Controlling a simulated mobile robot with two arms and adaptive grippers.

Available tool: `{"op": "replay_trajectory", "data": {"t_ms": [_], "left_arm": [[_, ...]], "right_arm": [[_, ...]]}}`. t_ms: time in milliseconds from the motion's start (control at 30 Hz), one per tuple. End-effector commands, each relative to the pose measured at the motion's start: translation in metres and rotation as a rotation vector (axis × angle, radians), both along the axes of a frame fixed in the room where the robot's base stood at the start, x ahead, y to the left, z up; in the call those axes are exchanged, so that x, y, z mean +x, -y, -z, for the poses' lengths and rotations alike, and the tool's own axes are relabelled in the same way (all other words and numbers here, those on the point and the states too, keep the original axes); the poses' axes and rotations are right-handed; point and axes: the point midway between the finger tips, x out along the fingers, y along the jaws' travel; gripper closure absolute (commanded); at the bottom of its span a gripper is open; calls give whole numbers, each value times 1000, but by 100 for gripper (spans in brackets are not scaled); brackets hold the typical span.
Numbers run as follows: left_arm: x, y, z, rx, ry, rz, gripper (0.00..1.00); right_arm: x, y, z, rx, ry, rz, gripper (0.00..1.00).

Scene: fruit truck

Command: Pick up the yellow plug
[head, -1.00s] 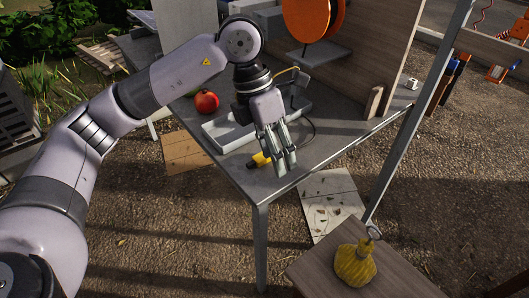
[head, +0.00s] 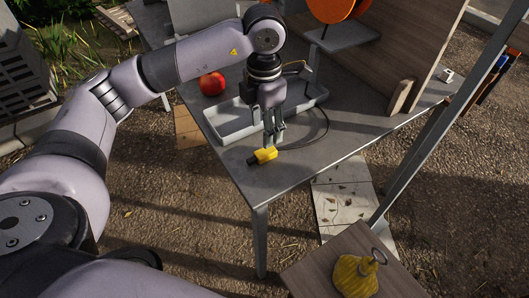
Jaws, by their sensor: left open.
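The yellow plug (head: 264,155) lies near the front corner of the grey metal table (head: 310,160). Its end on the left is dark, and a dark cable (head: 326,125) curves from its right side back over the table. My left gripper (head: 273,138) points down just behind and above the plug. Its fingers are open, with the tips close to the plug. I cannot tell whether the tips touch it. My right gripper is not in view.
A grey tray (head: 228,127) lies behind the gripper, with a red fruit (head: 212,83) beyond it. An orange reel (head: 335,8) and wooden panels (head: 408,50) stand at the back. A yellow object (head: 356,276) sits on a wooden surface (head: 318,272) at front right.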

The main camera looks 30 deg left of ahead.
Motion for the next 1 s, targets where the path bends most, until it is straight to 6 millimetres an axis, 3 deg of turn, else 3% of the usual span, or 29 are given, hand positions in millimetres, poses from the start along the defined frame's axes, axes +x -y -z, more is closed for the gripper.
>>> {"op": "replay_trajectory", "data": {"t_ms": [100, 233, 367, 633, 1000], "left_arm": [[-1, 0, 20, 0, -2, 1, 50], [0, 0, 31, -1, -1, 1, 50], [0, 0, 39, 1, -1, 0, 50], [0, -1, 77, 0, -1, 0, 50], [0, 0, 85, -1, 1, 1, 53]], "right_arm": [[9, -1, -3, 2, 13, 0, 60], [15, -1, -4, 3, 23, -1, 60], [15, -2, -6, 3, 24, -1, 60], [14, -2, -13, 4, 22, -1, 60], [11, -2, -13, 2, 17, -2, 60]]}}
